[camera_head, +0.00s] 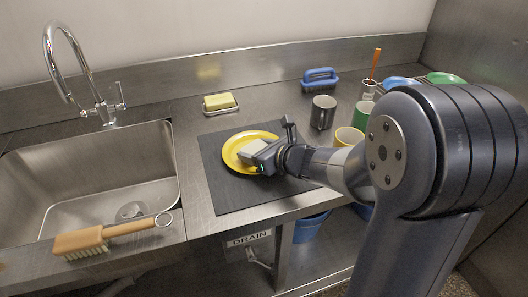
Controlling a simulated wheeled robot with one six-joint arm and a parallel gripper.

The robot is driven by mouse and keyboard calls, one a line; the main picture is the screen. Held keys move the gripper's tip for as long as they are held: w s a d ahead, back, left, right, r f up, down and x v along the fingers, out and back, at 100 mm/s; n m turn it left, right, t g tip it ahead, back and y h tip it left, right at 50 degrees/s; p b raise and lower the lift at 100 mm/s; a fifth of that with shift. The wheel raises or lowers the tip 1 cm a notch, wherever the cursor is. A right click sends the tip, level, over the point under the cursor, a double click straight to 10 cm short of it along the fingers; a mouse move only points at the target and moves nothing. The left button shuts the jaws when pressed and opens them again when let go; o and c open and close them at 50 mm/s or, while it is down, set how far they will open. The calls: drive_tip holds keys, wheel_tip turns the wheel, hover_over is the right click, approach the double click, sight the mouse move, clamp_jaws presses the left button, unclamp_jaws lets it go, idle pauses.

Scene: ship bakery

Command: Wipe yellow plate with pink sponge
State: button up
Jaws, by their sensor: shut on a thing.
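The yellow plate (229,159) lies on a dark mat (222,188) on the steel counter, right of the sink. My gripper (264,152) is low over the plate's right half. It is shut on a pale greyish block (250,149), sponge-like in shape, whose colour does not look pink here. The block is over the middle of the plate; I cannot tell whether it touches it. My gripper and arm hide part of the plate's right side.
A yellow sponge (218,101) sits in a dish behind the mat. The sink (90,175) and a wooden brush (105,236) are left.

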drive_tip(key=shift+s+a, duration=0.1)
drive_tip(key=shift+a, duration=0.2)
drive_tip(key=shift+w+f+b, duration=0.15)
drive_tip(key=shift+w+b, duration=0.15)
drive_tip(key=shift+b, duration=0.15)
drive_tip(key=shift+w+d, duration=0.25)
drive_tip(key=shift+d, duration=0.6)
drive_tip(key=shift+w+d, duration=0.25)
drive_tip(key=shift+d, duration=0.6)
drive_tip(key=shift+b, duration=0.3)
drive_tip(key=shift+s+a+b, duration=0.15)
drive_tip(key=shift+a+b, duration=0.2)
drive_tip(key=shift+a, duration=0.3)
drive_tip(key=shift+s+a+b, duration=0.2)
drive_tip(key=shift+a+b, duration=0.05)
drive_tip(key=shift+a, duration=0.3)
drive_tip(key=shift+s+a+b, duration=0.2)
drive_tip(key=shift+a, duration=0.35)
drive_tip(key=shift+r, duration=0.2)
